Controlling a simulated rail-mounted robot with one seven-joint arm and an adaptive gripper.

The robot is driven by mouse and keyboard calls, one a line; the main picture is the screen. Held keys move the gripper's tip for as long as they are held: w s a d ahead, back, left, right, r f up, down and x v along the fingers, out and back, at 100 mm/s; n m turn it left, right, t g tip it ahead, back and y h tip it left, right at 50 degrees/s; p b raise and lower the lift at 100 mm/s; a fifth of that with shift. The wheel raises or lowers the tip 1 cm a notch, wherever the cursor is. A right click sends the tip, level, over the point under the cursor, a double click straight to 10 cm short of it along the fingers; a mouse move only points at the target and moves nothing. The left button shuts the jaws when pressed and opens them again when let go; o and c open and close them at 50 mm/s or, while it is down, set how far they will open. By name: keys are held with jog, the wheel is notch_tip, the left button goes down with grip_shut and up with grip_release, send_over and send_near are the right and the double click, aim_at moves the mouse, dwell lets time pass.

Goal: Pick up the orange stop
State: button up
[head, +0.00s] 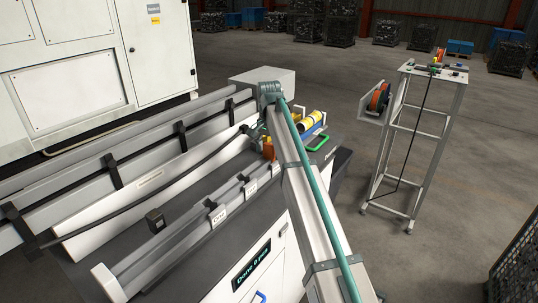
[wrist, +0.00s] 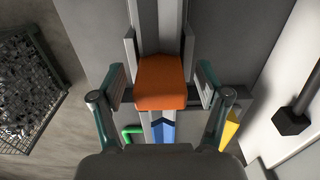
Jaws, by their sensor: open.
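The orange stop (wrist: 160,82) is a block seated on a grey rail in the middle of the wrist view. My gripper (wrist: 162,88) is open, with one finger on each side of the stop and a visible gap on both sides. I cannot tell how far the fingertips reach down past it. In the head view the orange stop (head: 268,151) shows as a small patch beside my arm, partly hidden. My gripper is mostly hidden there behind my own arm.
A green handle (wrist: 131,132), a blue part (wrist: 162,132) and a yellow part (wrist: 231,128) lie close to my gripper. Long rails run along the bench (head: 182,243). A stand (head: 414,140) with a reel is at the right. Open floor lies between.

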jog(key=shift+f, duration=0.3)
jog(key=c, duration=1.3)
